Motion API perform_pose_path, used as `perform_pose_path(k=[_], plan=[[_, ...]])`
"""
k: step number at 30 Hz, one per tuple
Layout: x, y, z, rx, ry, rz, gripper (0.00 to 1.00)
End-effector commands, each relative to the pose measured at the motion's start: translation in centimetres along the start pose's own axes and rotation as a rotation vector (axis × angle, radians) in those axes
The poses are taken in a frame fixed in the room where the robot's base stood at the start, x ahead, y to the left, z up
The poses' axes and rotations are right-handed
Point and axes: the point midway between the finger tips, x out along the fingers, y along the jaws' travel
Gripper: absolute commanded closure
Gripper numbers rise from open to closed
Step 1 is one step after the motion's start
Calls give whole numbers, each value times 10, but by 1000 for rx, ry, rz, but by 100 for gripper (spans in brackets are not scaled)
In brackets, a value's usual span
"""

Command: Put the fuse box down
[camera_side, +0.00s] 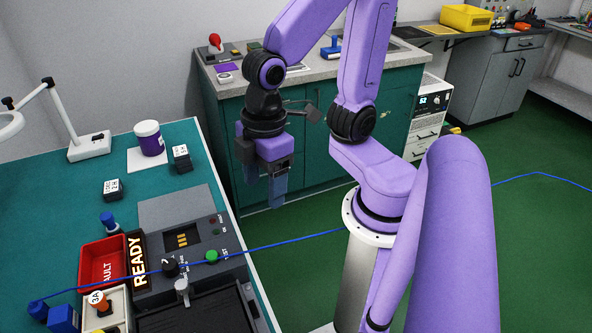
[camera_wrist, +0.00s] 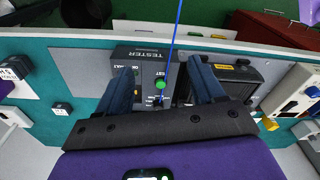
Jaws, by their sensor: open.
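My gripper (camera_side: 279,190) hangs in the air to the right of the teal bench in the side view, with its blue fingers pointing down. In the wrist view its two fingers (camera_wrist: 163,95) are apart, and I see nothing held between them. Two small dark boxes with white labels, one near (camera_side: 113,189) and one farther back (camera_side: 181,157), sit on the bench. I cannot tell which, if either, is the fuse box. A grey tester (camera_side: 232,268) with a green button and gold contacts in a recess stands at the bench's right edge.
A red tray (camera_side: 88,262) stands beside a READY sign (camera_side: 137,262). A purple jar (camera_side: 149,139) with a white lid and a lamp (camera_side: 89,147) stand at the back. A blue cable (camera_side: 290,240) crosses the tester and the bench edge. The middle left of the bench is clear.

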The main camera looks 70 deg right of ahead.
Motion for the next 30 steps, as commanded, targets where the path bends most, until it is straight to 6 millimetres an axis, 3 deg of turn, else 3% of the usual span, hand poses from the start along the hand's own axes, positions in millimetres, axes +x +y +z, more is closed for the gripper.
perform_pose_path(k=[3, 7, 9, 11, 24, 26, 30], plan=[[-3, -8, 34, -21, -23, 0, 32], [-4, -14, 55, -36, -42, 1, 32], [-4, -15, 61, -39, -47, 1, 49], [-4, -16, 63, -42, -49, 1, 49], [-4, -15, 60, -35, -49, 1, 49], [-6, -14, 53, -16, -50, 2, 49], [-12, -6, 18, 91, -51, 5, 49]])
